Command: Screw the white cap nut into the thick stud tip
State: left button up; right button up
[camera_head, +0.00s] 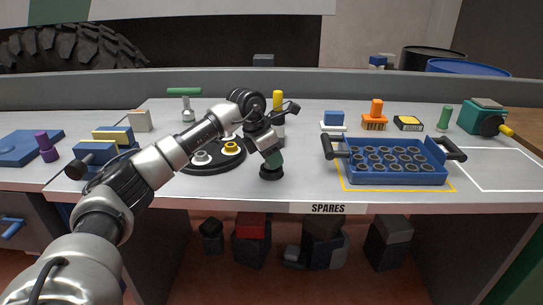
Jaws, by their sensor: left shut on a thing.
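My left gripper (268,146) reaches in from the left, pointing down, and is shut on a dark green piece (273,159). The piece is directly above a round black base (271,173) near the bench's front edge; I cannot tell whether the two are joined. A round black tray (213,167) sits left of the gripper, partly behind my arm. On it are a pale grey-white nut-like piece (201,157) and a yellow one (231,148). I cannot make out for certain which piece is the white cap nut or the thick stud tip. My right gripper is not in view.
A blue crate (397,178) with black handles and round slots stands right of the gripper in a yellow outline. A purple peg (46,147) and blue blocks are left. The white-outlined area is clear.

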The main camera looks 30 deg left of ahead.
pick_arm(q)
jog(key=m, duration=0.3)
jog(key=m+g+h, duration=0.1)
jog(key=m, duration=0.1)
jog(key=shift+m+g+h, duration=0.3)
jog(key=shift+m, duration=0.1)
jog(key=m+g, duration=0.1)
jog(key=m, duration=0.3)
jog(key=shift+h, duration=0.3)
jog(key=o, duration=0.5)
jog(key=n, duration=0.2)
jog(key=n+t+y, duration=0.1)
jog(key=n, duration=0.2)
jog(key=shift+t, duration=0.3)
jog(key=n+y, duration=0.1)
jog(key=n, duration=0.2)
jog(key=n+t, duration=0.1)
jog(key=n, duration=0.2)
jog(key=shift+n+y, duration=0.4)
